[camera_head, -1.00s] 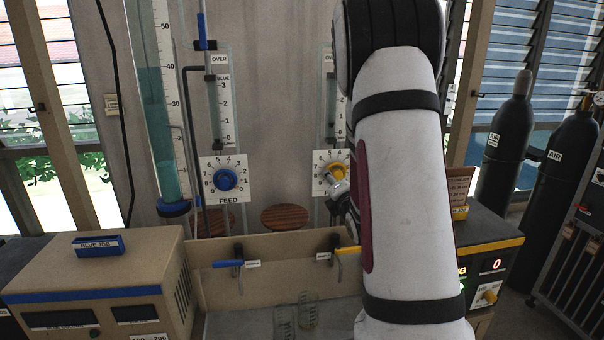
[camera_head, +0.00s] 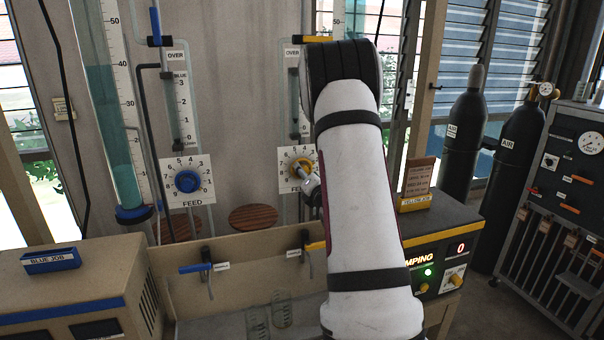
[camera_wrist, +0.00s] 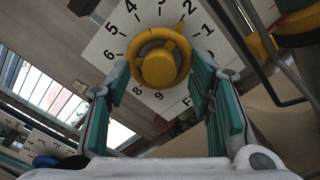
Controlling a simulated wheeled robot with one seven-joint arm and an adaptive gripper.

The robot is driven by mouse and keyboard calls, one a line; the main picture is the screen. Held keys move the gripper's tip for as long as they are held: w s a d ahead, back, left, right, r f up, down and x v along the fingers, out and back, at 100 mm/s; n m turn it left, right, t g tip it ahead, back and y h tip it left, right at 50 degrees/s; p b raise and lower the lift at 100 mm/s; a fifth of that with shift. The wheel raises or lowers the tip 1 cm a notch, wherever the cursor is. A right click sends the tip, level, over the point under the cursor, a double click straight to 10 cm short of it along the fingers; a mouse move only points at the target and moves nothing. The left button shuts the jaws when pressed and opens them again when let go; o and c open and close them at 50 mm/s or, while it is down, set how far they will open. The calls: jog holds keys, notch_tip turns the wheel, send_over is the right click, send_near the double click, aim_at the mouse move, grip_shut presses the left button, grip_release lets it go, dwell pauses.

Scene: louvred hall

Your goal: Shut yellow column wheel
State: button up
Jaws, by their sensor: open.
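The yellow column wheel (camera_head: 301,167) is a round yellow knob on a white numbered dial plate (camera_head: 286,181), right of the middle in the head view and partly hidden by my arm. In the wrist view the yellow wheel (camera_wrist: 158,58) lies straight ahead between and beyond my fingertips, with its numbered plate (camera_wrist: 103,52) around it. My gripper (camera_wrist: 160,92) is open, with one teal-padded finger on each side of the wheel's lower part. I cannot tell whether either finger touches it. In the head view my gripper (camera_head: 312,185) is mostly hidden behind my arm.
A blue wheel (camera_head: 187,181) on a similar FEED dial is to the left. Blue and yellow lever taps (camera_head: 196,267) sit below, over a trough with glass beakers (camera_head: 281,308). The yellow job box (camera_head: 440,240) stands right of my arm, with gas cylinders (camera_head: 520,145) behind.

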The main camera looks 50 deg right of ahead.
jog(key=shift+b+x, duration=0.65)
jog(key=shift+x, duration=0.65)
jog(key=o, duration=0.4)
jog(key=shift+r, duration=0.15)
jog(key=shift+s+a+r, duration=0.1)
jog(key=shift+a+r, duration=0.05)
jog(key=shift+a, duration=0.05)
grip_shut()
jog(key=shift+s, duration=0.1)
